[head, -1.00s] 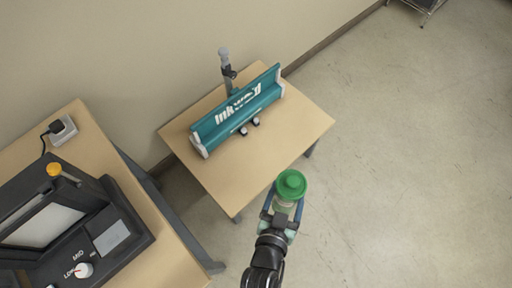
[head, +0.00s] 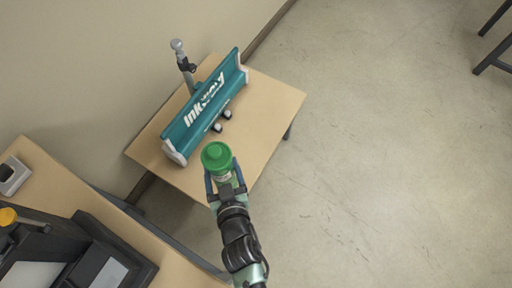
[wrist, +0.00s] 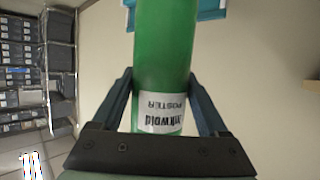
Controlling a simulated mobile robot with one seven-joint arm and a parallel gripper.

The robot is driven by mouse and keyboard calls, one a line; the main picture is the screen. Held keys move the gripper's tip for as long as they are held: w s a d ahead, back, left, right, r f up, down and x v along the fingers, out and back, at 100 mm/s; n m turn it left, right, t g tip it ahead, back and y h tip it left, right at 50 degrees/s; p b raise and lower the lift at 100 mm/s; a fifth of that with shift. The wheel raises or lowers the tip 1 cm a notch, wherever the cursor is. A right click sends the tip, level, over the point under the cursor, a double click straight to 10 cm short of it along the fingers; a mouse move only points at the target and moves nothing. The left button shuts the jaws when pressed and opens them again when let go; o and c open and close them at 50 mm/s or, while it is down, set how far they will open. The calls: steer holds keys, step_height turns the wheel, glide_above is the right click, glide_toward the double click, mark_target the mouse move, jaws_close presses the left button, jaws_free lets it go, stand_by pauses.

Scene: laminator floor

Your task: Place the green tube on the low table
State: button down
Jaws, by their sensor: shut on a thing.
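The green tube (head: 216,157) has a round green cap and is held in my gripper (head: 223,182). In the wrist view the tube (wrist: 163,60) stands between the two fingers, with a white printed label (wrist: 160,112) near its lower end. My gripper (wrist: 165,105) is shut on it. The low table (head: 270,108) has a light wood top. In the head view the tube shows over the table's near edge. Its height above the top cannot be told.
A teal cradle-like device (head: 205,105) marked "Inkwold" lies across the low table, with a grey post (head: 183,62) behind it. Bare tabletop shows to its right. Another wooden table (head: 45,170) with a black machine (head: 70,255) stands at the lower left.

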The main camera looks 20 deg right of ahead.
steer(key=w+d+f+m+h+b, duration=0.1)
steer(key=w+d+f+b, duration=0.55)
steer(key=b, duration=0.85)
steer(key=w+d+f+m+h+b, duration=0.25)
steer(key=w+f+b, duration=0.55)
steer(key=f+b, duration=0.6)
step_height(320, 180, down, 8)
steer(key=b, duration=0.6)
steer(key=shift+w+d+r+n+g+y, duration=0.15)
steer(key=shift+d+n+g+y, duration=0.2)
steer(key=shift+d+n, duration=0.1)
steer(key=shift+a, duration=0.1)
steer(key=shift+f, duration=0.2)
jaws_free()
